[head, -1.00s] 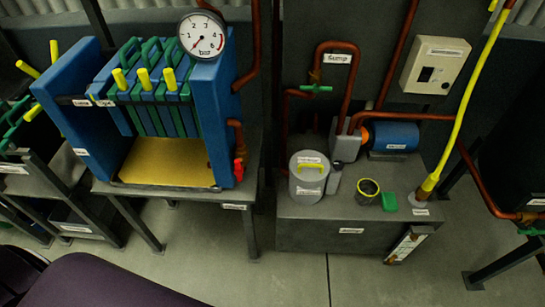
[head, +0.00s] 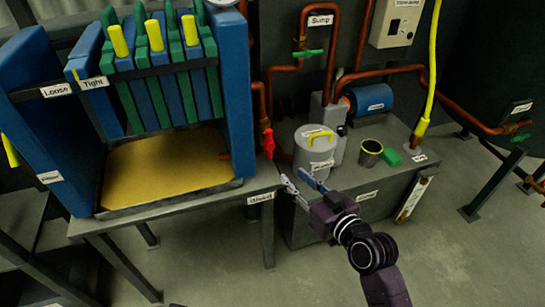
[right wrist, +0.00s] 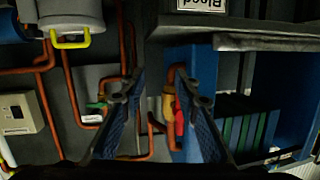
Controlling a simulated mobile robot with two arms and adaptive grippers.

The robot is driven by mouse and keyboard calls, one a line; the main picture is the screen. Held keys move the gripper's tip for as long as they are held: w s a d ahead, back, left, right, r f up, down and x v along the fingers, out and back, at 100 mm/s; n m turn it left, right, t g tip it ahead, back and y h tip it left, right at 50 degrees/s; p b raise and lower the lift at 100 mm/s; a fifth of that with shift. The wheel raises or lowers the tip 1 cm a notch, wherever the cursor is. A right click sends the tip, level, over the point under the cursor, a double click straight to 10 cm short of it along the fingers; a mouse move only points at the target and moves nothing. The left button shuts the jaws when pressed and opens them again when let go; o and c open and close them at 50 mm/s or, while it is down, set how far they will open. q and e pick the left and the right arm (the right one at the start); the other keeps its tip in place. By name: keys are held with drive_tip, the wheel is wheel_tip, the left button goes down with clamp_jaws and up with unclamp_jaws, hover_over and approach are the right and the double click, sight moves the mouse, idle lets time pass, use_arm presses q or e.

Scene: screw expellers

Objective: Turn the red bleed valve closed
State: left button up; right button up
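The red bleed valve (head: 268,143) is on a copper pipe at the right side of the blue filter press (head: 236,90). Its red handle looks roughly upright in the head view. My right gripper (head: 294,181) is open and empty, just below and right of the valve, apart from it. In the right wrist view, which looks upside down, the red valve (right wrist: 180,118) shows between the open fingers (right wrist: 160,88), closer to the right-hand finger, which partly overlaps its surroundings. My left gripper is not in view.
A "Bleed" label (head: 260,198) is on the press table's edge (head: 180,207). A grey lidded pot (head: 314,150) with a yellow handle, a dark cup (head: 370,152) and a green block (head: 391,157) stand on the right-hand bench. Copper pipes run behind the pot.

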sight(271, 140)
wheel_tip(271, 140, up, 9)
drive_tip(key=s+a+n+t+y+b, duration=0.1)
drive_tip(key=s+a+n+y+b, duration=0.1)
drive_tip(key=s, duration=0.1)
drive_tip(key=x, duration=0.5)
drive_tip(key=r+x, duration=0.1)
drive_tip(key=x, duration=0.2)
drive_tip(key=shift+w+d, duration=0.1)
drive_tip(key=shift+d, duration=0.05)
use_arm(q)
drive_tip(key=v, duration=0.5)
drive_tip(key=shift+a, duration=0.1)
use_arm(e)
clamp_jaws()
